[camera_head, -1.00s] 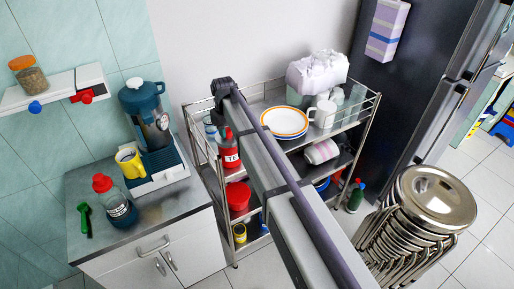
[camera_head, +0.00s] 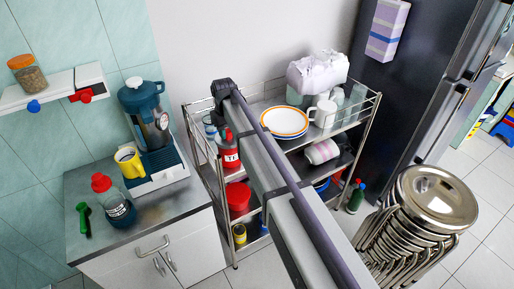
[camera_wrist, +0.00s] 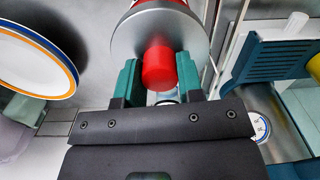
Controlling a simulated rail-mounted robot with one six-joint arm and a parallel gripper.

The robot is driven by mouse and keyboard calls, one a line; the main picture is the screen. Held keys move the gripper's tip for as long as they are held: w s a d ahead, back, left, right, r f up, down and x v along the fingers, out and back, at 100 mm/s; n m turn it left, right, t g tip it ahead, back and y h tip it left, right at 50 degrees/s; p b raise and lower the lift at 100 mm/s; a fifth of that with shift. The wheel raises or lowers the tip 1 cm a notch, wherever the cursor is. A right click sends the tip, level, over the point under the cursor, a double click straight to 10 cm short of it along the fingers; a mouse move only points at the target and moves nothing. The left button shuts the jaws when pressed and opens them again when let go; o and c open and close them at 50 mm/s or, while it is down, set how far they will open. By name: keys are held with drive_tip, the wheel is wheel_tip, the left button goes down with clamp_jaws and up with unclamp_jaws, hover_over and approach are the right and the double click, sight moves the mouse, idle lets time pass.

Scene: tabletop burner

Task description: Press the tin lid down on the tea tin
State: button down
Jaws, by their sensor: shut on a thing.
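The tea tin, a red can with a white label (camera_head: 230,157), stands upright on the top shelf of the wire trolley, partly behind my arm. In the wrist view the tin's red side (camera_wrist: 158,3) shows at the top edge, behind the tin lid (camera_wrist: 130,38). The lid is a silver disc with a red knob (camera_wrist: 158,68). My gripper (camera_wrist: 160,80) has its green fingers on both sides of the knob, shut on it. The lid is at the tin's top; whether it is seated or a gap remains is hidden.
White plates with an orange and blue rim (camera_head: 285,121) and a white mug (camera_head: 323,113) stand right of my arm on the trolley. A counter (camera_head: 150,222) with a blender (camera_head: 147,115) and a yellow mug (camera_head: 130,161) is at the left. Stacked stools (camera_head: 430,205) stand at the right.

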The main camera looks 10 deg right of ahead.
sight(227, 130)
drive_tip(key=shift+f, duration=0.45)
drive_tip(key=shift+f+b, duration=0.35)
drive_tip(key=shift+b, duration=0.25)
drive_tip(key=c, duration=0.7)
unclamp_jaws()
drive_tip(key=shift+r, duration=0.1)
drive_tip(key=shift+c, duration=1.3)
drive_tip(key=shift+r, duration=0.15)
drive_tip(key=shift+r+p, duration=0.85)
drive_tip(key=shift+p, duration=0.25)
wheel_tip(227, 130, up, 5)
drive_tip(key=p, duration=0.5)
drive_tip(key=shift+r, duration=0.1)
